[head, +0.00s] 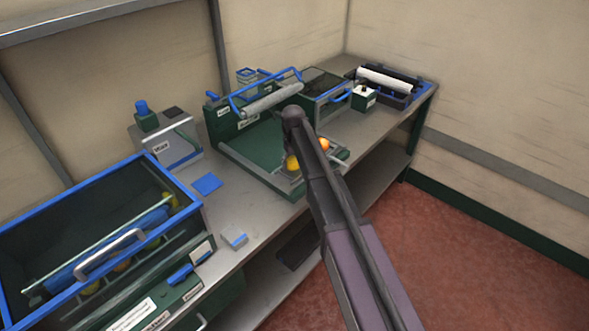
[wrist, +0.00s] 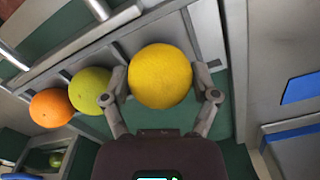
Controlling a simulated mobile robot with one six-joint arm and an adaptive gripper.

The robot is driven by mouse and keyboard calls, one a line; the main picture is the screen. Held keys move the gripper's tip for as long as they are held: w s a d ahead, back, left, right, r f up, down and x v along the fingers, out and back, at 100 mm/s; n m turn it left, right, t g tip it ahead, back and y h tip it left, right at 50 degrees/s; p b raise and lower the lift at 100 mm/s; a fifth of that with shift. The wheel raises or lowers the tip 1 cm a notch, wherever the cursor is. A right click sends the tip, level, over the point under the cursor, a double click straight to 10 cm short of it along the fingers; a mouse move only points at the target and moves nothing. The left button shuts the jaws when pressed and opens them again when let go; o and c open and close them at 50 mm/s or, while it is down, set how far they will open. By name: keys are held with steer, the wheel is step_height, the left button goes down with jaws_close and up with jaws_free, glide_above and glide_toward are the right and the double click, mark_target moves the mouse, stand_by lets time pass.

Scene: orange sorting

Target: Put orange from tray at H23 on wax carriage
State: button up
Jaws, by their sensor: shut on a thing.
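My gripper (wrist: 162,88) has its two fingers on either side of a yellow-orange fruit (wrist: 160,76) and is shut on it. Left of it, a yellow-green fruit (wrist: 90,90) and a deeper orange one (wrist: 51,108) sit in a row along a grey divided carriage (wrist: 122,50). I cannot tell whether the held fruit touches the carriage. I cannot read an H23 label.
A blue-rimmed dark bin (head: 95,179) with several fruits stands at the front left of the bench. A grey labelled box (head: 165,146), a blue pad (head: 207,184) and a small grey block (head: 234,236) are nearby. A second roller unit (head: 384,79) is at the far end.

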mark_target(293, 158)
steer(key=shift+f+b, duration=0.35)
steer(key=shift+f, duration=0.3)
steer(key=shift+f, duration=0.1)
steer(key=o, duration=1)
step_height(293, 158, up, 12)
steer(key=p, duration=1.2)
stand_by(0.4)
